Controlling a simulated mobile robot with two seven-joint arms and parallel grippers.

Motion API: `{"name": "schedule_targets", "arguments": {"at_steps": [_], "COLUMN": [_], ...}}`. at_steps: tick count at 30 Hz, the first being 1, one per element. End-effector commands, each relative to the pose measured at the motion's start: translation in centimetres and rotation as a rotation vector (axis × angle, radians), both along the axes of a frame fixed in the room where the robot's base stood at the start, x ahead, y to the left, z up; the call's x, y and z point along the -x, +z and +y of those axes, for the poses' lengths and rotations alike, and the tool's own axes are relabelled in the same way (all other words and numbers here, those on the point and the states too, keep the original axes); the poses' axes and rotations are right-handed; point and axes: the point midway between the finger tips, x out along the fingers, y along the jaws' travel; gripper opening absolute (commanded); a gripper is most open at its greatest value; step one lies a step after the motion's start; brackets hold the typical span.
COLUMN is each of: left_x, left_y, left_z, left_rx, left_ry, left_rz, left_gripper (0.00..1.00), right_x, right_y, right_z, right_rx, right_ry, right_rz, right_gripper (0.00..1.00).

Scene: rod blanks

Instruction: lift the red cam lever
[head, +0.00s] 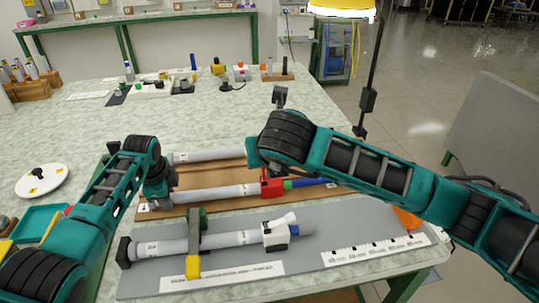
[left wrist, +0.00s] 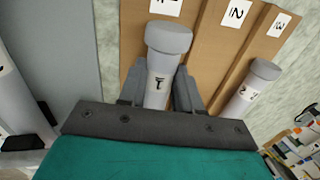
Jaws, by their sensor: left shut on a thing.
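The red cam lever (head: 271,186) is part of a red block around the middle rod, next to a blue section (head: 300,183). My left gripper (head: 160,194) is at the left end of this light grey rod (head: 220,191), well left of the red block. In the left wrist view, its two fingers (left wrist: 157,95) are shut on either side of the rod (left wrist: 158,75), just below its grey end cap; the rod is marked 1. My right arm reaches in from the right above the red block, hiding part of the area behind it. Its gripper does not show.
A brown board (head: 190,208) with numbered lanes carries another grey rod (head: 205,156) behind. In front, a rod with a white clamp (head: 281,233) lies on a grey mat (head: 310,263). A white disc (head: 42,180) and a teal tray (head: 36,219) stand at left.

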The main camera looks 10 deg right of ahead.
Motion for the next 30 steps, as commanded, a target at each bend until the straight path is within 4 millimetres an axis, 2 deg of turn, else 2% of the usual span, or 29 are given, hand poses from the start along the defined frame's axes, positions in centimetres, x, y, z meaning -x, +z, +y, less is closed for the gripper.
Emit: {"name": "schedule_targets", "arguments": {"at_steps": [13, 14, 15, 23, 30], "left_x": [0.00, 0.00, 0.00, 0.00, 0.01], "left_y": [0.00, -0.01, -0.01, -0.02, 0.01], "left_z": [0.03, 0.03, 0.03, 0.03, 0.03], "left_rx": [-0.001, -0.001, -0.001, -0.001, -0.001], "left_ry": [0.000, 0.000, 0.000, 0.000, 0.000], "left_rz": [0.000, 0.000, 0.000, 0.000, 0.000], "left_gripper": [0.00, 0.34, 0.38, 0.63, 0.63], "right_x": [0.34, 0.34, 0.34, 0.33, 0.33], "right_y": [0.35, 0.35, 0.35, 0.35, 0.33], "right_z": [0.00, 0.00, 0.00, 0.02, 0.03], "right_rx": [0.000, 0.000, 0.000, 0.001, 0.001], "right_ry": [0.000, 0.000, 0.000, 0.001, 0.001], "right_rz": [0.000, 0.000, 0.000, 0.000, 0.000], "right_gripper": [0.38, 0.38, 0.38, 0.38, 0.38]}}
